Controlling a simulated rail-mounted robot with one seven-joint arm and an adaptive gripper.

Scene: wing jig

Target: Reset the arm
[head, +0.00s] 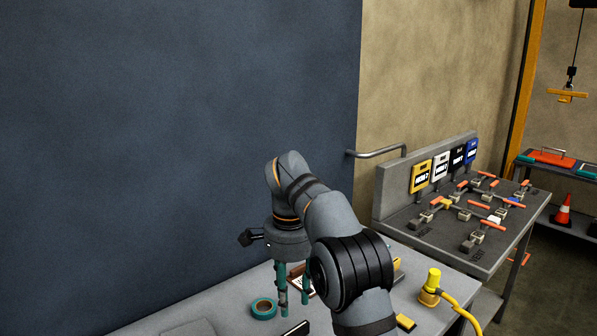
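My arm reaches up from the bottom and bends down over the grey workbench (235,317). My gripper (294,308) hangs below the wrist and points down at the bench top. Its two teal fingers stand apart, and I see nothing held between them. The near arm links hide part of the bench to the right of the gripper. I cannot tell whether the fingertips touch the bench.
A teal tape roll (263,308) lies just left of the fingers. A yellow plug with a cable (430,288) stands at the right. Beyond is a panel table (490,260) with several orange-handled clamps and labelled cards. An orange cone (563,212) is far right.

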